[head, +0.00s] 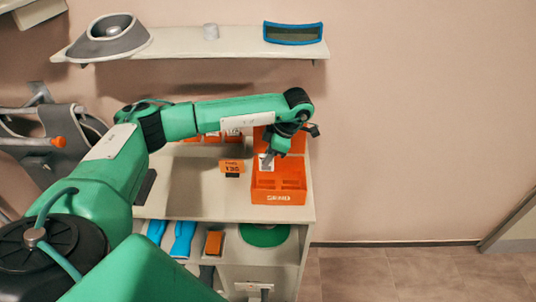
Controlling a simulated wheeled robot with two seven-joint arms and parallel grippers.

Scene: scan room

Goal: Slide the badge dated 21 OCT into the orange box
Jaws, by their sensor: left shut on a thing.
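My left gripper (270,157) reaches over the cabinet top from the left and is shut on a badge (266,167). The badge shows as a small pale piece with dark marks, and its date is too small to read. It hangs at the left part of the open orange box (285,197); I cannot tell whether it is inside or just above. The box has pale lettering on its front and a raised orange back, partly hidden by my gripper. My right gripper is out of view.
A small orange sign (232,167) stands left of the box. Several orange and white pieces (212,137) show behind my left arm. The cabinet top (190,205) is clear in front. A wall shelf (235,43) runs above. Lower shelves hold blue items and a green disc (264,236).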

